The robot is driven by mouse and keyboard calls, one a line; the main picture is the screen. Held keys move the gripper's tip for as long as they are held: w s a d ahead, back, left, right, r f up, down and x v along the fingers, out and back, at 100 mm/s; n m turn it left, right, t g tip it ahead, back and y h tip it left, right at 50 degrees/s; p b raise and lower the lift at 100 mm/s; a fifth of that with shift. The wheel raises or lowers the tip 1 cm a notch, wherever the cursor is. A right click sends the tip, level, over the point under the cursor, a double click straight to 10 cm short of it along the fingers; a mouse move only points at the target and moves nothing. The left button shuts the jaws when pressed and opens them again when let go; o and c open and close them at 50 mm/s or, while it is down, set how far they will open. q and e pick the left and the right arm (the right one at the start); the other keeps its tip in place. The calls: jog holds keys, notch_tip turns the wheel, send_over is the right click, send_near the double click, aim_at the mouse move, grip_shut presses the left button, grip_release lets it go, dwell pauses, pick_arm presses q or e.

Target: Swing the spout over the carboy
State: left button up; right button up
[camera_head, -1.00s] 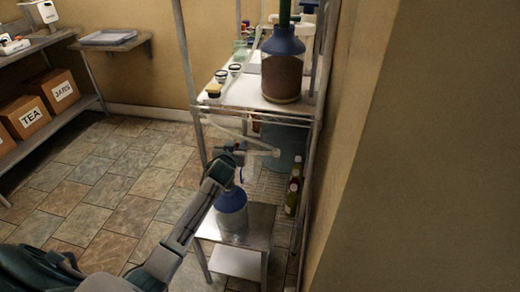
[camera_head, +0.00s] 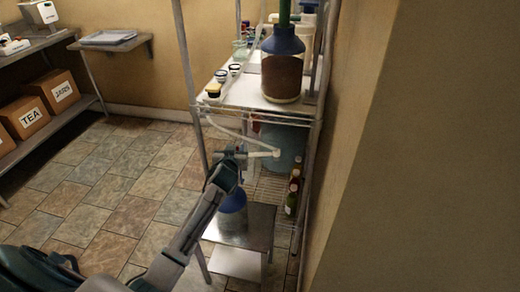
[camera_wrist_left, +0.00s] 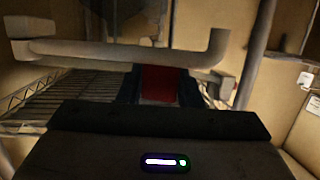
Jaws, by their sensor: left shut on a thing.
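The pale pipe-like spout (camera_head: 262,154) reaches out at the front of the rack, its free end to the right of my left gripper (camera_head: 236,157). In the left wrist view the spout (camera_wrist_left: 130,55) runs across the picture and bends up at its right end. My left gripper is shut on a red part (camera_wrist_left: 158,84) at the spout, seen between the fingers (camera_wrist_left: 160,88). My right gripper is not in view.
The low metal table (camera_head: 258,226) stands before the wire rack. Dark bottles (camera_head: 293,190) stand by the right wall. The floor at left is clear.

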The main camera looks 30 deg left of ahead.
pick_arm(q)
jog(key=shift+s+a+f, duration=0.1)
jog(key=shift+s+d+n+g+y+b, duration=0.3)
jog(key=shift+s+d+n+y, duration=0.15)
jog(key=shift+s, duration=0.35)
jog(key=shift+d, duration=0.15)
jog(key=shift+s+d+n+y+b, duration=0.35)
jog(key=shift+s+d+y+b, duration=0.15)
jog(key=shift+s, duration=0.2)
jog(key=shift+d+f, duration=0.1)
jog(key=shift+s+d+n+g+y+b, duration=0.3)
jog(key=shift+s+d+g+y, duration=0.2)
jog(key=shift+s+d, duration=0.15)
